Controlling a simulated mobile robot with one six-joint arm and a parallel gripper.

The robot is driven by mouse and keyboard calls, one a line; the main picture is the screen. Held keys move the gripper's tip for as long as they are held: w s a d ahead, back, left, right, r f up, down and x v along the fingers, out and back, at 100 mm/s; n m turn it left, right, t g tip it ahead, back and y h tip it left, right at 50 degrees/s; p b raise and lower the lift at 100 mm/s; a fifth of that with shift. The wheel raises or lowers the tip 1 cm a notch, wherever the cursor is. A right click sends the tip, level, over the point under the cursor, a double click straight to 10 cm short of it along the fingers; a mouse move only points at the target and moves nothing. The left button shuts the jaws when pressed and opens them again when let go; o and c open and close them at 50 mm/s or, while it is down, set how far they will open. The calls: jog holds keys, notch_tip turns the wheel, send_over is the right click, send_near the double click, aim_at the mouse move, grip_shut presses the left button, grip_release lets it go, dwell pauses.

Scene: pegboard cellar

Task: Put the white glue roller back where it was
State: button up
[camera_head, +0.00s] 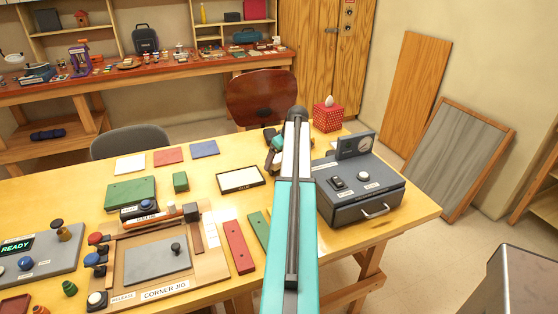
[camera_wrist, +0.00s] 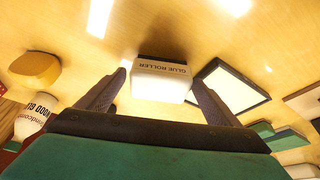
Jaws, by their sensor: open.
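The white glue roller (camera_wrist: 160,82), with a dark top part and an upside-down "GLUE ROLLER" label, shows in the wrist view just beyond my gripper. My gripper (camera_wrist: 158,77) is open, with one finger on either side of the roller; whether either finger touches it I cannot tell. In the head view my gripper (camera_head: 274,148) is over the back part of the yellow table (camera_head: 215,215), partly behind my own arm, and I cannot make out the roller there. A shallow dark-framed tray with a white floor (camera_head: 241,179) lies left of my gripper; it also shows in the wrist view (camera_wrist: 230,88).
A wood glue bottle (camera_wrist: 34,120) and a tan rounded thing (camera_wrist: 35,69) are close by in the wrist view. A grey machine (camera_head: 360,190) and a red dotted box (camera_head: 327,117) stand to the right. The corner jig (camera_head: 160,258) is at front left.

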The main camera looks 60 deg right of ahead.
jog(key=b+v, duration=0.2)
jog(key=v, duration=1)
jog(key=shift+r, duration=0.15)
dwell(0.7)
